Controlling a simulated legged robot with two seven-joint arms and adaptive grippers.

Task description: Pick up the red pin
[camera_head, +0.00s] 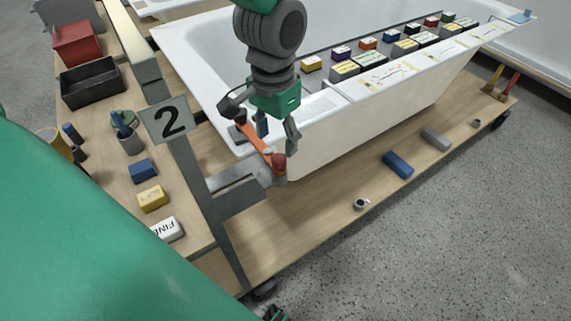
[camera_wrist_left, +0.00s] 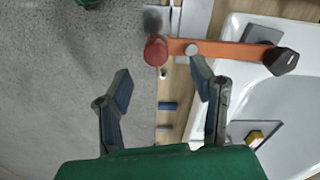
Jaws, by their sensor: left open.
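The red pin (camera_head: 278,162) has a rounded red head and sits at the near end of an orange bar (camera_head: 257,142) beside the bathtub's corner. In the left wrist view the red pin (camera_wrist_left: 155,50) shows at the left end of the orange bar (camera_wrist_left: 228,49), partly hiding what is under it. My left gripper (camera_head: 277,131) comes down from the top and is open and empty, just above the bar and the pin. In the wrist view its fingertips (camera_wrist_left: 160,82) are spread, with the pin beyond the gap between them. My right gripper is not clearly visible.
The white bathtub (camera_head: 385,115) fills the back, with small coloured blocks along its rim. A grey post with a "2" sign (camera_head: 170,120) stands left of the pin. A black bin (camera_head: 92,82) and blocks lie on the wooden bench. A blue block (camera_head: 398,165) lies on the lower deck.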

